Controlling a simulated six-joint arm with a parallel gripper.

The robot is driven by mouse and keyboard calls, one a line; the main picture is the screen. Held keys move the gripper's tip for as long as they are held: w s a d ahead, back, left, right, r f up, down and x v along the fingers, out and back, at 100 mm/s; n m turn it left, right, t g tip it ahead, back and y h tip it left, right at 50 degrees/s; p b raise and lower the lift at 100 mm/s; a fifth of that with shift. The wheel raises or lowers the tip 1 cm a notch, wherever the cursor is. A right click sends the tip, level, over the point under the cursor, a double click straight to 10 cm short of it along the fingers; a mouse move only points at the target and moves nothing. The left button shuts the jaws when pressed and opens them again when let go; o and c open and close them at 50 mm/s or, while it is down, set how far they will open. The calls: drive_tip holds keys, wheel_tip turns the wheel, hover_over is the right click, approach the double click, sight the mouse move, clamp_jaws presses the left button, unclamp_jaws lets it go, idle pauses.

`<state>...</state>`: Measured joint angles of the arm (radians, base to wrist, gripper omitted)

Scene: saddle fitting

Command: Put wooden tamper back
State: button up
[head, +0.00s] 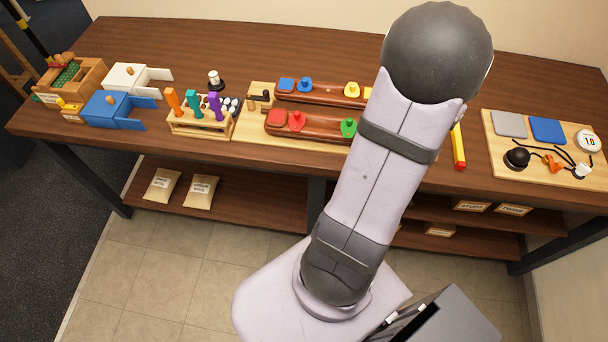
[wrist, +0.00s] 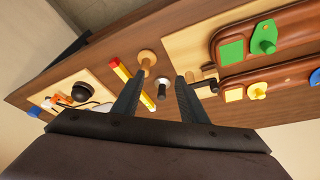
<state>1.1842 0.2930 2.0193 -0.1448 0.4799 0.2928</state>
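The wooden tamper (wrist: 147,60), a light wood piece with a round disc end and a short stem, shows in the wrist view just beyond the tip of the left finger. I cannot tell whether the finger touches it. My gripper (wrist: 159,82) is open, its two dark fingers spread wide apart. A small black and white cylinder (wrist: 163,86) shows in the gap between the fingers, apart from both. In the head view my arm hides the gripper and the tamper.
A yellow bar with a red end (head: 458,147) lies right of my arm. A board (head: 493,143) with pads, a black knob and cables is further right. Brown trays (head: 330,131) with coloured pieces and a tool rack (head: 199,130) stand left.

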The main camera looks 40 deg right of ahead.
drive_tip(key=w+a+n+y, duration=0.1)
drive_tip(key=w+a+n, duration=0.4)
drive_tip(key=a, duration=0.7)
drive_tip(key=w+a+n+y, duration=0.25)
drive_tip(key=w+a, duration=0.45)
drive_tip(key=a, duration=0.4)
drive_tip(key=s+a+f+n, duration=0.1)
drive_tip(key=a+n, duration=0.3)
drive_tip(key=a, duration=0.6)
drive_tip(key=s+a+n, duration=0.4)
drive_tip(key=a, duration=0.5)
drive_tip(key=shift+s+a+f+g+y, duration=0.3)
drive_tip(key=shift+a+f+g+y, duration=0.05)
drive_tip(key=shift+f+g, duration=0.05)
